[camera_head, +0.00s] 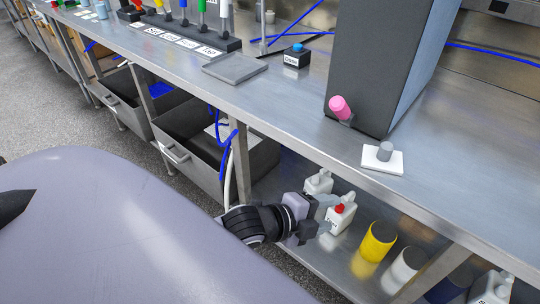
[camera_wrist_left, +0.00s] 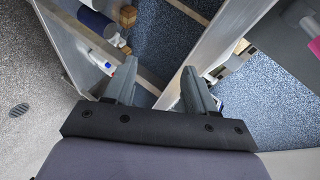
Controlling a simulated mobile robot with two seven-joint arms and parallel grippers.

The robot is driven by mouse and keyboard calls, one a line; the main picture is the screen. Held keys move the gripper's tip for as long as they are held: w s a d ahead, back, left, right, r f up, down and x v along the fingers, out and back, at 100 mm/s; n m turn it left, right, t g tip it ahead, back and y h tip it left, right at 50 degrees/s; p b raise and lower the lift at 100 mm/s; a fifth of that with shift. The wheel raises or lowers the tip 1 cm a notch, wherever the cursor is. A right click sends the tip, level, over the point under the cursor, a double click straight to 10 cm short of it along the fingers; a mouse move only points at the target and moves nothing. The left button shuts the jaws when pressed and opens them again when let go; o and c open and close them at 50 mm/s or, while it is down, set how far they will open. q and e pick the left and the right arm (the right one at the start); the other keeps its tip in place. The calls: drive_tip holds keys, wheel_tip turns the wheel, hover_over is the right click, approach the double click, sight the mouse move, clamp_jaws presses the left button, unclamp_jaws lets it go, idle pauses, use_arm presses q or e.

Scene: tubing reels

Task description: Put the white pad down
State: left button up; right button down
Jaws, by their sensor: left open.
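The white pad (camera_head: 370,163), a flat square with a grey cylindrical knob, lies flat on the metal bench top, near its front edge. My left gripper (camera_head: 330,212) is below the bench top, in front of the lower shelf, apart from the pad. In the left wrist view, its two grey fingers (camera_wrist_left: 158,85) are spread with nothing between them. I cannot make out the pad for certain in that view. My right gripper is not in view.
The tall box (camera_head: 375,65) has a pink knob (camera_head: 340,107). A white bottle with a red cap (camera_head: 341,218) and a yellow container (camera_head: 375,243) stand on the lower shelf. Open drawers (camera_head: 200,140) are to the left. The bench top right of the pad is clear.

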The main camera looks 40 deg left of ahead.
use_arm(q)
drive_tip(key=s+a+f+n+g+y, duration=0.1)
drive_tip(key=s+a+f+n+y, duration=0.2)
drive_tip(key=s+f+n, duration=1)
drive_tip(key=a+f+n, duration=0.1)
drive_tip(key=n, duration=0.3)
drive_tip(key=shift+g, duration=0.3)
drive_tip(key=shift+w, duration=0.1)
